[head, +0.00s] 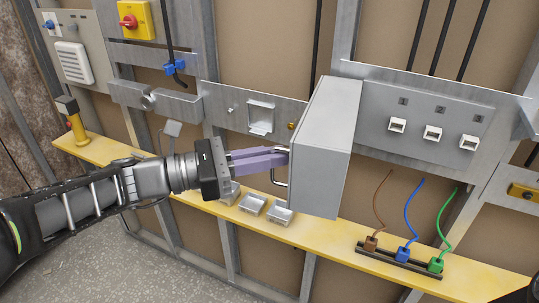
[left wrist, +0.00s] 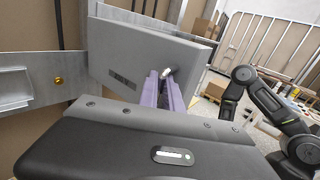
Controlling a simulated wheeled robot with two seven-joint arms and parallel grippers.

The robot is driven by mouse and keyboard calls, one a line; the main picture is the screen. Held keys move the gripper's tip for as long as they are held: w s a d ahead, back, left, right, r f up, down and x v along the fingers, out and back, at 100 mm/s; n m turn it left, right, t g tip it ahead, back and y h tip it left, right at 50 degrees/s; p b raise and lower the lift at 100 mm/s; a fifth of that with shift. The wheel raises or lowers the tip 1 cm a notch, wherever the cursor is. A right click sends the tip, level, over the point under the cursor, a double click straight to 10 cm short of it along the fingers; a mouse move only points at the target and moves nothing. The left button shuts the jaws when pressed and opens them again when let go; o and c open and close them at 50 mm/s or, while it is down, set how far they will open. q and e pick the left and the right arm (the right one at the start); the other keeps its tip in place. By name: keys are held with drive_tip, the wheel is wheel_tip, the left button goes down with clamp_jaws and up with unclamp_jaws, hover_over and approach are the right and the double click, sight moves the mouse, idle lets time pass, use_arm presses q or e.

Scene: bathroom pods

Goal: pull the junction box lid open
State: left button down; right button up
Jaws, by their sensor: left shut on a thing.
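The junction box lid (head: 325,150) is a deep grey panel that stands out from the wall toward me. The left wrist view also shows the lid (left wrist: 140,50), the handle end (left wrist: 169,73) and my left gripper (left wrist: 163,80). The box's grey panel (head: 375,125) with three white sockets shows to the right of the lid. My right gripper cannot be made out.
A yellow ledge (head: 185,180) runs below, bearing metal brackets (head: 252,204) and a strip with brown, blue and green wires (head: 403,254). A yellow switch box (head: 135,20) is at upper left. Open floor (head: 130,265) lies in front.

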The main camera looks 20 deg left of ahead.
use_arm(q)
drive_tip(key=c, duration=1.8)
unclamp_jaws()
drive_tip(key=shift+w+d, duration=0.1)
drive_tip(key=shift+w, duration=0.05)
drive_tip(key=b+v, duration=0.1)
drive_tip(key=v, duration=0.7)
